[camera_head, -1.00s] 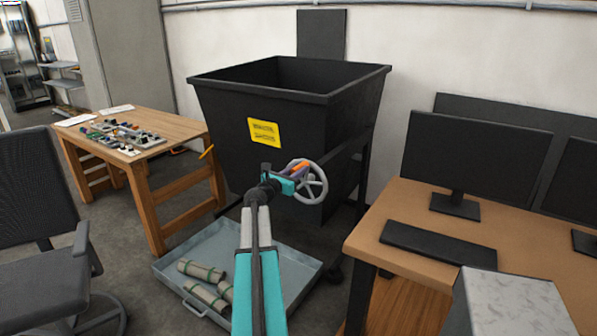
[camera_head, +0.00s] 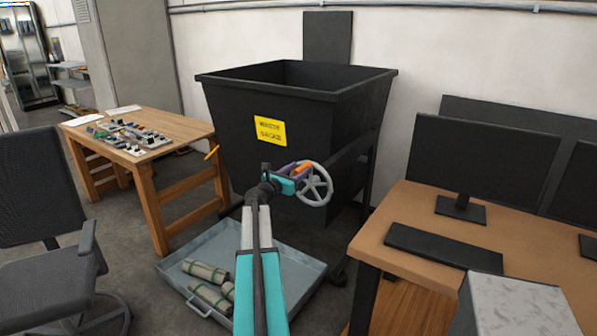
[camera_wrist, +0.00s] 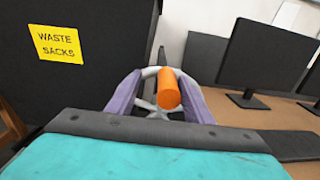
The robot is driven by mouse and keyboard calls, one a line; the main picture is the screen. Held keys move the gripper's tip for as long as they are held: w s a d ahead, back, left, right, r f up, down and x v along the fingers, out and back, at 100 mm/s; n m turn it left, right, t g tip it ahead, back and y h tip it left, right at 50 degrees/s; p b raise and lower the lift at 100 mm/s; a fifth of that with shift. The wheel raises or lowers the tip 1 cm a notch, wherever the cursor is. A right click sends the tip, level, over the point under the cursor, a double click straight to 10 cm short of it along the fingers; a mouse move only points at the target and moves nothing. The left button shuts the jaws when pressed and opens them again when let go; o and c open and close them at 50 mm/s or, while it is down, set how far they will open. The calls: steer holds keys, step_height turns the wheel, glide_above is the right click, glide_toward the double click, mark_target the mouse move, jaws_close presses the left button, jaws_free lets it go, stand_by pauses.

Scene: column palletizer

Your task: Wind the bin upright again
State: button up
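The black bin (camera_head: 232,135) with a yellow "waste sacks" label stands in its dark frame, its open top facing up; I cannot tell whether it leans slightly. It also fills the left of the wrist view (camera_wrist: 90,85). A grey handwheel (camera_head: 326,186) is on its front right side, with an orange knob (camera_wrist: 168,90) pointing toward me. My gripper (camera_head: 299,172) is at the wheel. In the wrist view its purple fingers stand on both sides of the knob, with a visible gap on the left; the right finger is very near it or touching.
A grey tray (camera_head: 290,256) with several rolled sacks (camera_head: 205,270) lies on the floor below the bin. A wooden workbench (camera_head: 185,133) with small parts stands left. A desk (camera_head: 400,215) with monitors and keyboard is close on the right. An office chair (camera_head: 40,200) stands at the left.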

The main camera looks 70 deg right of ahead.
steer(key=shift+a, duration=0.1)
stand_by(0.4)
steer(key=shift+a, duration=0.5)
steer(key=v, duration=1.1)
steer(key=shift+w+d+f, duration=0.1)
steer(key=shift+w, duration=0.05)
stand_by(0.4)
